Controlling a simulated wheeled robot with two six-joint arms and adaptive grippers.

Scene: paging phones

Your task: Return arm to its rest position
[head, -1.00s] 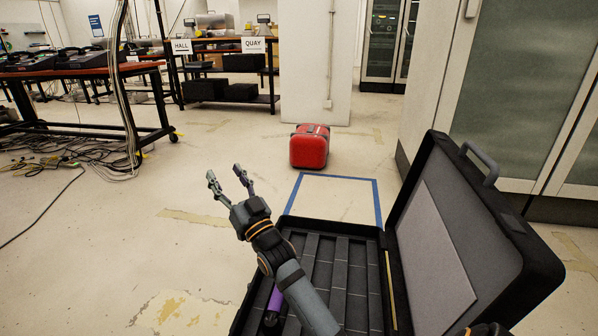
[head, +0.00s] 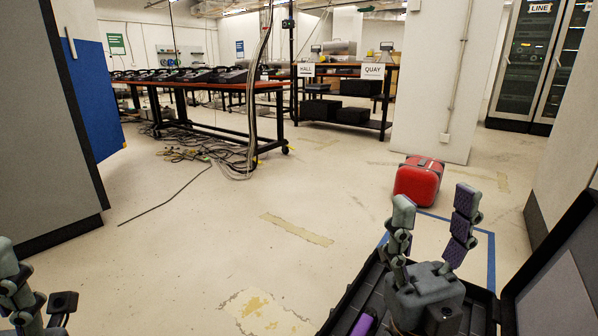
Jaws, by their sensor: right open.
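My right gripper (head: 432,240) is at the lower right of the head view, fingers pointing up and spread apart, with nothing between them. It stands in front of the open black case (head: 342,315) and hides part of its inside. A purple item (head: 364,325) lies in the case, partly cut off by the frame. My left gripper (head: 35,300) shows only in part at the bottom left corner; its tips are apart and no held thing shows there.
A red case (head: 418,182) stands on the floor beyond a blue taped outline (head: 491,262). A table (head: 200,88) with phones stands at the back left, with cables (head: 200,152) beneath. A shelf (head: 345,108) bears HALL and QUAY signs. The middle floor is clear.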

